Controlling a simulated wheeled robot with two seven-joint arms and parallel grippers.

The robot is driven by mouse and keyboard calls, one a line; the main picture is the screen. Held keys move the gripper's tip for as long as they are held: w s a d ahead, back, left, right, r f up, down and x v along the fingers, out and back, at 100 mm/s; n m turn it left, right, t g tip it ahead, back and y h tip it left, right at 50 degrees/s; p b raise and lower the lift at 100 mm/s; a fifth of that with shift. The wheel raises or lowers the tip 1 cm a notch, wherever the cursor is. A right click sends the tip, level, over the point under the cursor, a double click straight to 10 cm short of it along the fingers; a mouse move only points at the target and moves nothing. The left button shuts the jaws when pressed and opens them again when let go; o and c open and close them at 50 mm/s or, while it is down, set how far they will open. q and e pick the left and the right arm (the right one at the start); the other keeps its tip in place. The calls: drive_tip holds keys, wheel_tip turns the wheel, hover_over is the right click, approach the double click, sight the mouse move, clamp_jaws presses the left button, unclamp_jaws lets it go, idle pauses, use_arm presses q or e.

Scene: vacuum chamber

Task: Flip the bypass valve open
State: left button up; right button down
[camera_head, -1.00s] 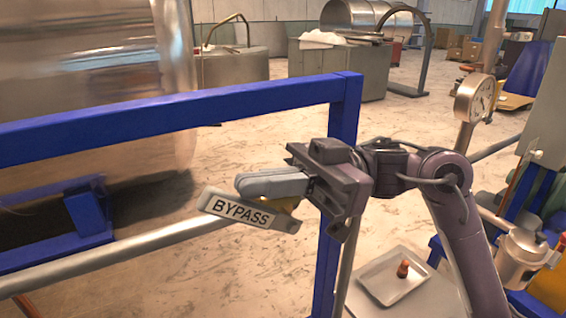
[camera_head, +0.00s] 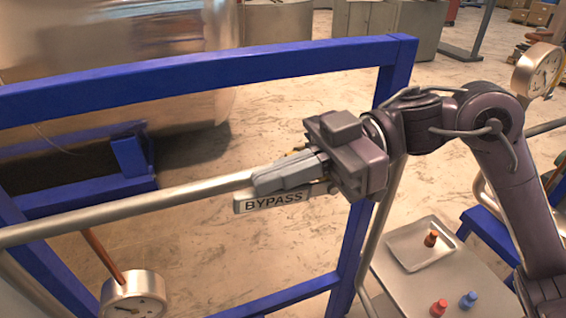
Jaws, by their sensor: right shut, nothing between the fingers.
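The grey BYPASS label plate (camera_head: 272,200) of the valve shows in the head view, just below the end of a steel pipe (camera_head: 130,205). The plate lies nearly parallel to the pipe. My right gripper (camera_head: 258,183) is shut and empty, with its fingers pointing left just above the plate. The fingers overlap the plate's upper edge in the picture; I cannot tell whether they touch it. They hide most of the valve body, and only small yellowish bits show around them. My left gripper is not in view.
A blue frame (camera_head: 210,82) surrounds the pipe, its right post close to my right wrist. A gauge (camera_head: 135,296) is at lower left and another (camera_head: 538,70) at upper right. A tray (camera_head: 408,250) and small red (camera_head: 439,308) and blue (camera_head: 469,300) items sit at lower right.

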idle(0.7)
